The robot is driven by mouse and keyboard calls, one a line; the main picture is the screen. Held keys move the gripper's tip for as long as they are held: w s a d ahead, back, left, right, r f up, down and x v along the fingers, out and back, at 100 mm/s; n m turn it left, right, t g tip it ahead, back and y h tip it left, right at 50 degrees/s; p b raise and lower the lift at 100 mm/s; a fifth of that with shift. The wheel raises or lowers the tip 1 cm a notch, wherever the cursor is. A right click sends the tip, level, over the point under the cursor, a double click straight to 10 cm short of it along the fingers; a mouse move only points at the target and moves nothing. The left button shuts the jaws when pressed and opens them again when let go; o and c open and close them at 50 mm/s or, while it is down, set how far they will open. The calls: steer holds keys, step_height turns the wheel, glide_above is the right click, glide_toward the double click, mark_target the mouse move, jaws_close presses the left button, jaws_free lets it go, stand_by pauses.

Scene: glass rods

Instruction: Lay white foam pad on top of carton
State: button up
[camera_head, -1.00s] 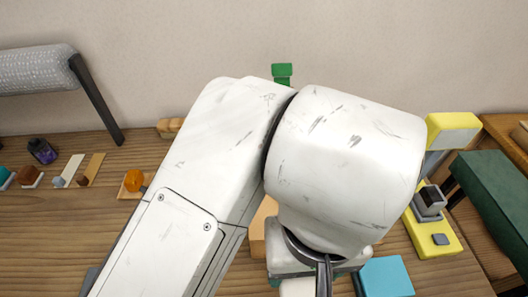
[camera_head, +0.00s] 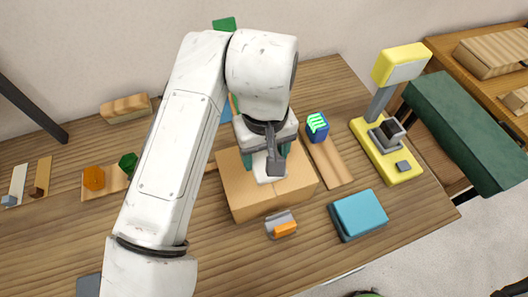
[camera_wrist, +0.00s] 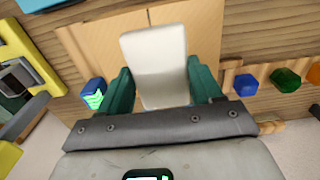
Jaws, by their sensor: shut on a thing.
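The white foam pad (camera_wrist: 153,52) is between the two green fingers of my gripper (camera_wrist: 160,76) in the wrist view, and the gripper is shut on it. In the head view the pad (camera_head: 263,173) shows as a small white patch below my gripper (camera_head: 267,160). The brown carton (camera_head: 245,198) is closed and sits on the wooden table, under the gripper and pad. It also shows in the wrist view (camera_wrist: 204,32) behind the pad. I cannot tell whether the pad touches the carton top. My arm and gripper hide the carton's far part.
A blue block with green marks (camera_head: 317,126) stands on a wooden board right of the carton. A grey-and-orange item (camera_head: 281,226) is close in front. A light-blue box (camera_head: 360,214) and yellow device (camera_head: 388,150) are at right.

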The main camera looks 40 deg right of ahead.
steer(key=shift+w+d+f, duration=0.25)
steer(key=shift+w+f, duration=0.05)
steer(key=shift+f, duration=0.2)
steer(key=shift+w+d+f, duration=0.25)
steer(key=shift+w+f, duration=0.05)
steer(key=shift+f, duration=0.15)
steer(key=shift+w+d+f+p, duration=0.15)
steer(key=shift+f+p, duration=0.45)
steer(key=shift+f, duration=1.2)
steer(key=shift+f, duration=0.1)
steer(key=o, duration=1)
step_height(320, 180, up, 12)
steer(key=shift+r+b, duration=0.15)
steer(key=shift+b, duration=0.5)
